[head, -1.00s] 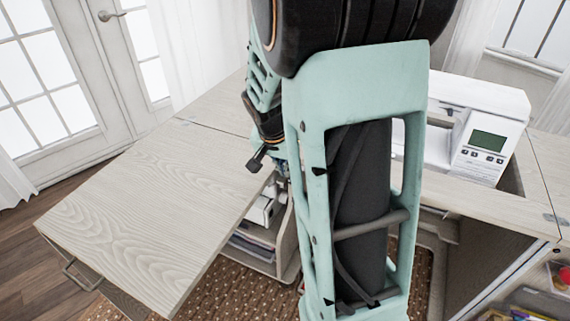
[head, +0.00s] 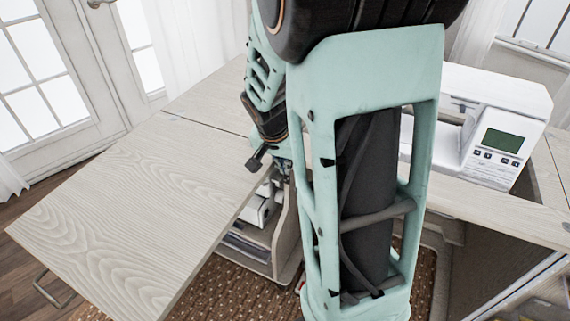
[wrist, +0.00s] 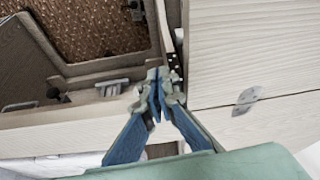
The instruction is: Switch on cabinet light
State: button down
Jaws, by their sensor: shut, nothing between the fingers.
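The sewing cabinet's pale wood top (head: 215,112) spreads behind and beside my arm in the head view. My gripper (wrist: 157,78) is shut and empty in the wrist view, its blue-grey fingers together at the edge between the cabinet opening and a pale wood panel (wrist: 250,50). A dark strip with small light dots (wrist: 174,62) lies close by the fingertips; I cannot tell whether they touch. I cannot identify the cabinet light or its switch in either view. In the head view my arm hides most of the gripper.
A white sewing machine (head: 495,110) stands on the right. A wide wooden leaf (head: 110,215) extends left. Below it is an open shelf (head: 262,240) with stored items. A metal hinge (wrist: 246,100) and a grey metal fitting (wrist: 98,84) show in the wrist view.

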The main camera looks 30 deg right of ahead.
jog(key=shift+w+f, duration=0.1)
dwell(0.4)
jog(key=shift+w+d+m+b, duration=0.2)
jog(key=shift+d+m+b, duration=0.05)
jog(key=shift+m+b, duration=0.1)
jog(key=shift+s+d, duration=0.2)
jog(key=shift+s, duration=0.6)
